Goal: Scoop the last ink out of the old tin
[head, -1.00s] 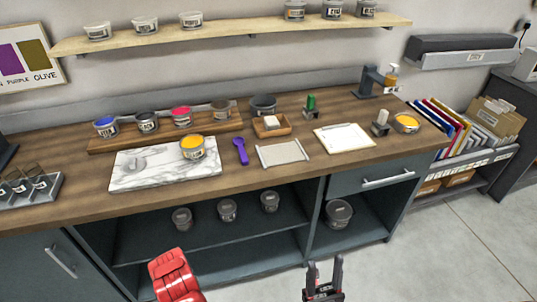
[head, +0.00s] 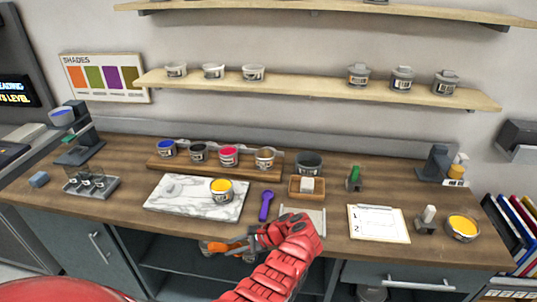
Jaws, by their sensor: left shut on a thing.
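A tin of yellow ink (head: 221,190) stands upright on the white marble slab (head: 170,205). Another open tin with yellow in it (head: 462,227) is at the counter's right end. A purple spoon-like tool (head: 266,204) lies right of the slab. My left gripper (head: 247,245) is in front of the counter edge, below the slab, shut on a slim tool with an orange-brown handle (head: 228,245). My red forearm hides part of the grip, and the tool's working end is not clear. My right gripper is out of view.
Tins of blue, black, red and brown stand on a wooden board (head: 180,166) behind the slab. A dark bowl (head: 309,163), a small wooden tray (head: 306,193), a pale tray (head: 315,216) and a clipboard (head: 378,224) fill the right side. Shelves (head: 320,84) hang above.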

